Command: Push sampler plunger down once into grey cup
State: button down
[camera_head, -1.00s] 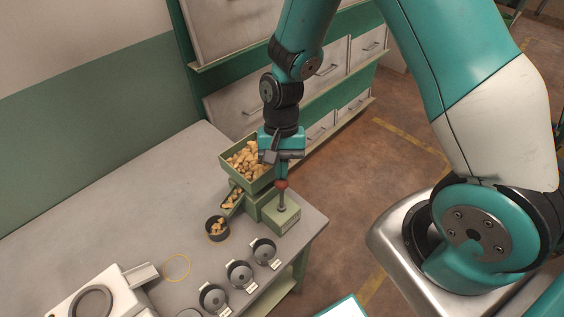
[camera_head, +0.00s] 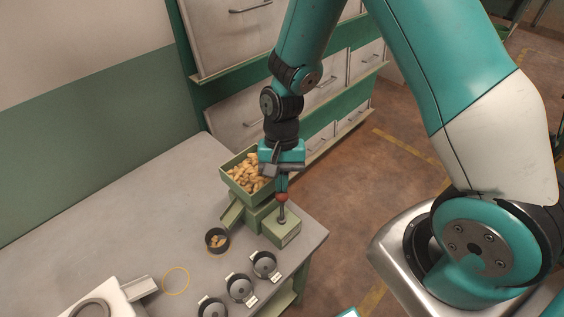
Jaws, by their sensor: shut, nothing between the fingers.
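The sampler is a green hopper (camera_head: 232,182) full of nuts, with a chute (camera_head: 233,213) sloping down to the left. Its plunger is a thin post with a red knob (camera_head: 282,197), upright on a green block (camera_head: 287,235) at the right. My gripper (camera_head: 282,188) is shut, points down and is directly above the knob, seemingly touching it. The exact contact is too small to tell. The dark grey cup (camera_head: 209,247) stands below the chute mouth and holds a few nuts. The chute looks empty.
Several labelled dark cups (camera_head: 240,288) stand in a row along the table's front edge. A yellow ring (camera_head: 176,281) lies on the grey table (camera_head: 120,220), left of the cup. A white device (camera_head: 120,298) is at the lower left. The table behind is clear.

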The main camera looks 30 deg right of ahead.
jog(key=v, duration=1.4)
jog(key=shift+p, duration=0.45)
jog(key=shift+s, duration=0.1)
jog(key=s+a+r+n+t+y+b, duration=0.1)
jog(key=s+a+r+n+b, duration=0.1)
jog(key=s+n, duration=0.4)
jog(key=s+a+r+n+t+y+b, duration=0.1)
jog(key=s+a+r+n, duration=0.4)
jog(key=s, duration=0.6)
jog(key=shift+s+n+t+b, duration=0.15)
jog(key=shift+n+t+b, duration=0.65)
jog(key=shift+b, duration=0.4)
